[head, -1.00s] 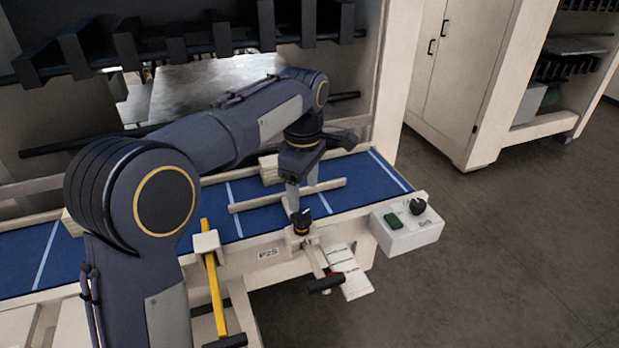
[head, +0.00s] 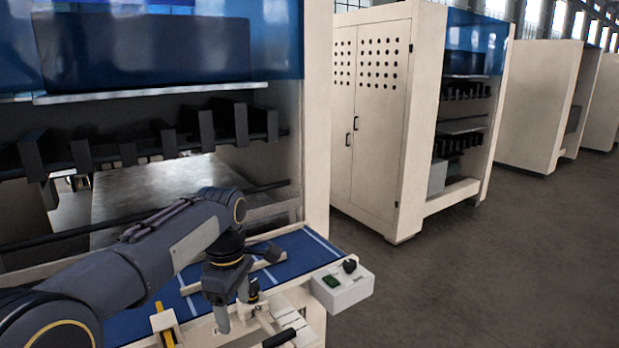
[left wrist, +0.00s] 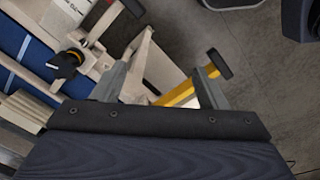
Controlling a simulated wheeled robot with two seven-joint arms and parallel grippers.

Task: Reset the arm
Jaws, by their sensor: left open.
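My left arm (head: 150,256) comes in from the left and reaches over the front of the machine. My left gripper (head: 232,303) points down, open and empty, near the front edge of the blue bed (head: 290,252). In the left wrist view, the two grey fingers (left wrist: 165,88) stand wide apart with nothing gripped between them. A yellow bar (left wrist: 178,97) shows between and beyond the fingers. A black knob (left wrist: 66,60) lies to the left of them. My right gripper is not in view.
A white control box (head: 342,287) with a green button and black knob sits at the bed's right end. A black handle (head: 279,338) sticks out at the front. A dark toothed rack (head: 150,140) hangs above. Open floor (head: 470,270) lies right, with cabinets (head: 375,120) behind.

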